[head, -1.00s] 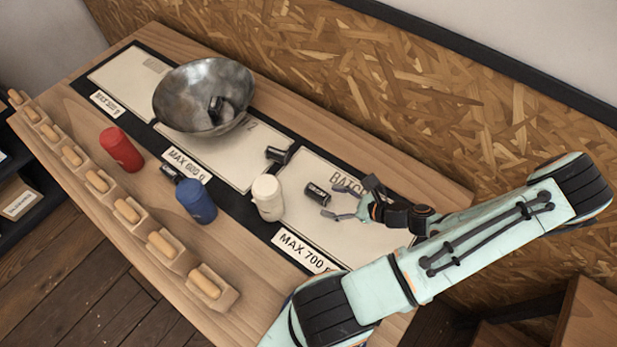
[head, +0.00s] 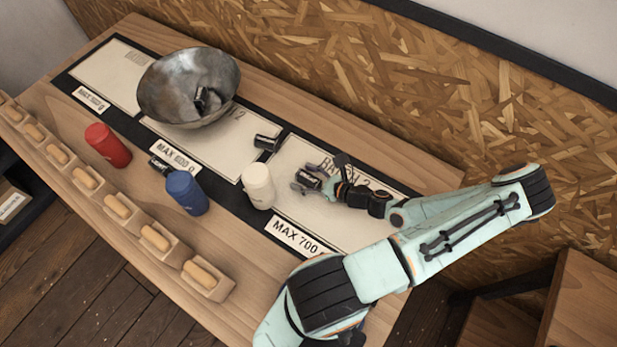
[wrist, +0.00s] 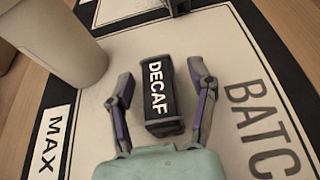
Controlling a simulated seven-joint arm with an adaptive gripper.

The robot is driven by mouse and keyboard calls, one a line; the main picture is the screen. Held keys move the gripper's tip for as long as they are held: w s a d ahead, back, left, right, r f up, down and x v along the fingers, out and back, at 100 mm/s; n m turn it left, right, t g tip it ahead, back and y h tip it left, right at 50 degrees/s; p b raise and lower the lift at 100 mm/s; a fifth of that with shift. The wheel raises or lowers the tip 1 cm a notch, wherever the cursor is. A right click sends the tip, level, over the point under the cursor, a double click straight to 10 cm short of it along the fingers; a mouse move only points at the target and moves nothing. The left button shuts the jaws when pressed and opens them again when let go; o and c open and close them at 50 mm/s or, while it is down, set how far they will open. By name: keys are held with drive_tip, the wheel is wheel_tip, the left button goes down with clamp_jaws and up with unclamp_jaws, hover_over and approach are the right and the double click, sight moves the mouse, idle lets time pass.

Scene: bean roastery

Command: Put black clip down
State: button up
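A black clip lettered DECAF (wrist: 160,98) lies on the right-hand pale panel (head: 285,212), which is marked BATCH. It also shows in the head view (head: 308,180). My gripper (wrist: 163,84) is open around this clip, one finger on each side. A gap shows between the clip and each finger in the wrist view. Another black clip (head: 267,143) lies at the edge between the middle and right panels. One more (head: 159,165) lies beside the blue canister (head: 187,193). A dark clip (head: 207,100) is in the metal bowl (head: 165,85).
A row of wooden holders (head: 155,240) lines the front edge. A chipboard wall (head: 400,90) rises behind. The left panel (head: 105,72) is mostly clear.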

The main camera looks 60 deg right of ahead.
drive_tip(key=c, duration=0.8)
